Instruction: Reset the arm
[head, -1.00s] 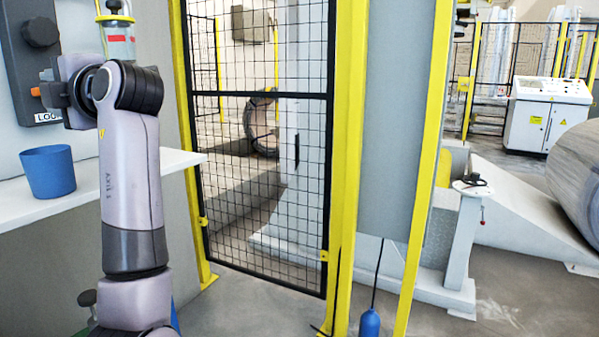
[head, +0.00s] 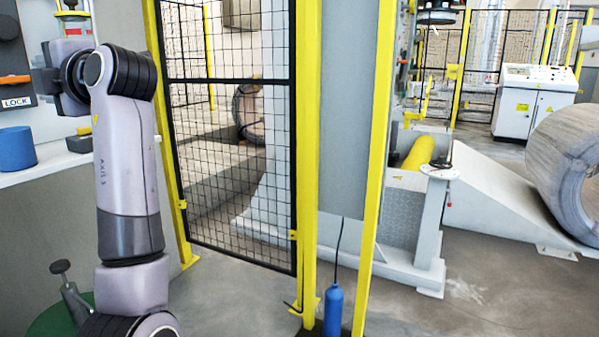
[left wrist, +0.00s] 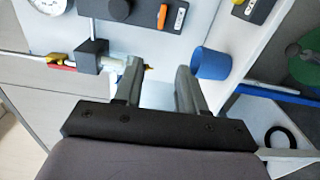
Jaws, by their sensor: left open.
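My left arm (head: 128,170) rises upright at the left of the head view, bent at its upper joint towards the wall panel. Its gripper fingers are not clear there. In the left wrist view my left gripper (left wrist: 160,75) is open, with its two fingers apart and nothing seen between them. The fingers point towards the panel and shelf, and a blue cup (left wrist: 211,63) stands just right of the right finger. In the head view the cup (head: 17,148) stands on the white shelf (head: 50,160), left of my arm. My right gripper is not in view.
A panel with an orange LOCK switch (head: 15,78) is at the far left. A yellow-framed mesh fence (head: 230,130) stands right of my arm. A blue bottle-shaped weight (head: 333,310) hangs by a post. A large coil (head: 570,165) lies at the right. Floor between is open.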

